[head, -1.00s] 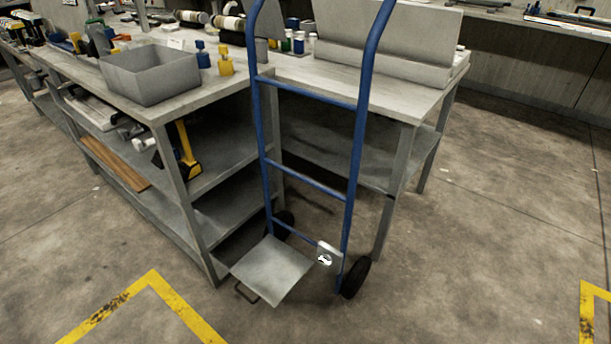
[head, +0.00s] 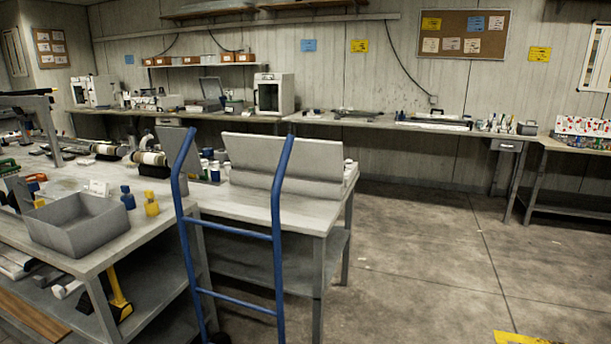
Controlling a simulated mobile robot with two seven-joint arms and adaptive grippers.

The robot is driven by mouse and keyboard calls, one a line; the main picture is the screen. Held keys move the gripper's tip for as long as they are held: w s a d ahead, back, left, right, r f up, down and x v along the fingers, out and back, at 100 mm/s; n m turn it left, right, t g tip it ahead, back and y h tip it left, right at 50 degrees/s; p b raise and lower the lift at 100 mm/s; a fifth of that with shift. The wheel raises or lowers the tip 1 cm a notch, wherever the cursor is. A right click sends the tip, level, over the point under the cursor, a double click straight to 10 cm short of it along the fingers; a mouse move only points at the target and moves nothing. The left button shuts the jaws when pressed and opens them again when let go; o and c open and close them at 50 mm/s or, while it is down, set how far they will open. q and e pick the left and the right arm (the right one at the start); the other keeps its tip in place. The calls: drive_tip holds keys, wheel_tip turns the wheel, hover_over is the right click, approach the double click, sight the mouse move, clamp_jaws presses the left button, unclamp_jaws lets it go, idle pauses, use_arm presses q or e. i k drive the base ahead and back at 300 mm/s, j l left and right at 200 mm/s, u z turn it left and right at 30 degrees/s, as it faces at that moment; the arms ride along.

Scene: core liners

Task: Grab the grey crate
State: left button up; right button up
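The grey crate (head: 80,238) is an open-topped rectangular bin. It stands upright on the near workbench (head: 150,226) at the left of the head view, close to the bench's front edge. Its inside looks empty from here, though its floor is only partly visible. A blue bottle (head: 128,198) and a yellow bottle (head: 152,204) stand just to its right. Neither of my grippers shows in the head view, and nothing is touching the crate that I can see.
A blue hand truck (head: 234,236) stands upright against the bench, right of the crate. Open concrete floor (head: 430,270) lies to the right. Another workbench (head: 400,124) runs along the back wall.

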sight(74, 225)
drive_tip(key=u, duration=1.3)
drive_tip(key=i+j+z, duration=0.1)
drive_tip(key=z, duration=0.3)
drive_tip(key=i+j+z, duration=0.1)
drive_tip(key=z, duration=0.3)
drive_tip(key=i+j+z, duration=0.1)
drive_tip(key=j+z, duration=0.15)
drive_tip(key=z, duration=0.2)
drive_tip(key=i+j+z, duration=0.2)
drive_tip(key=j, duration=0.25)
drive_tip(key=k+j+z, duration=0.1)
drive_tip(key=j+z, duration=0.15)
drive_tip(key=j, duration=0.25)
drive_tip(key=j+z, duration=0.2)
drive_tip(key=j, duration=2.15)
